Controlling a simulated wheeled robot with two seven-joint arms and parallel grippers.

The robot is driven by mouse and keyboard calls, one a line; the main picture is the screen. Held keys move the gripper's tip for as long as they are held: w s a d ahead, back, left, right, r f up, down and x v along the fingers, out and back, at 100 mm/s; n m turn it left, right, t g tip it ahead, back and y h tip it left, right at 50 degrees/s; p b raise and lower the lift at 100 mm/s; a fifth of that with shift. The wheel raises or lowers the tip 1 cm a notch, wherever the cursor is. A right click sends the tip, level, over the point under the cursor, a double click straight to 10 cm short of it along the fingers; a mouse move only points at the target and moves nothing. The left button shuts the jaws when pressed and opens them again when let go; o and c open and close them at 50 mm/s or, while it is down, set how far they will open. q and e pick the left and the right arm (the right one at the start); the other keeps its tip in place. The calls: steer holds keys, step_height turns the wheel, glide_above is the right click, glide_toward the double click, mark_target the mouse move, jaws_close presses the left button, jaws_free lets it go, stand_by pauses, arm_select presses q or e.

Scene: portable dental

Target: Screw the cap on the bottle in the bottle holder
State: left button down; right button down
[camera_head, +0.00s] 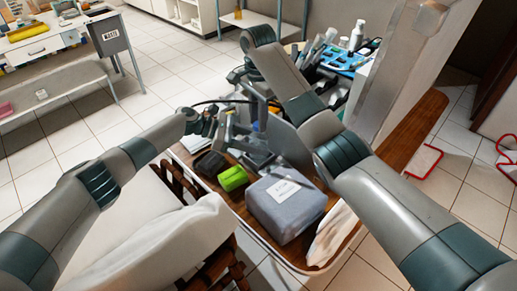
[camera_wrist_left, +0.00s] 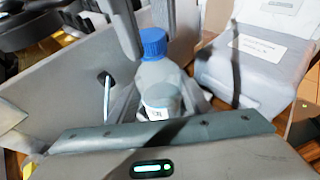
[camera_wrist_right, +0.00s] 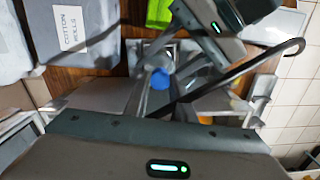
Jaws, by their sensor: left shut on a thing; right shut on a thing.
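A bottle (camera_wrist_left: 158,82) with a pale body and white label stands between the fingers of my left gripper (camera_wrist_left: 158,100) in the left wrist view. My left gripper is shut on it. A blue cap (camera_wrist_left: 153,42) sits at the bottle's top. My right gripper's fingers come down from above around the cap in that view. My right gripper (camera_wrist_right: 160,85) is shut on the blue cap (camera_wrist_right: 160,78) in the right wrist view. I cannot tell whether the cap's thread is engaged. The bottle holder is not clearly visible, and in the head view the grippers hide the bottle.
A grey cotton rolls box (camera_head: 286,205) stands on the wooden top near the front. A green block (camera_head: 232,178) and a black object (camera_head: 210,163) lie left of it. A blue tray (camera_head: 345,60) with bottles and tools is behind. Both grippers work close together.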

arm_select(q)
steer(key=shift+s, duration=0.1)
arm_select(e)
steer(key=m, duration=0.5)
steer(key=c, duration=1.4)
jaws_free()
steer(key=shift+r, duration=0.2)
step_height(320, 180, up, 12)
steer(key=shift+f, duration=0.2)
arm_select(q)
steer(key=c, duration=0.8)
jaws_free()
steer(key=shift+c, duration=0.2)
steer(key=shift+r, duration=0.1)
arm_select(e)
steer(key=shift+s+r, duration=0.1)
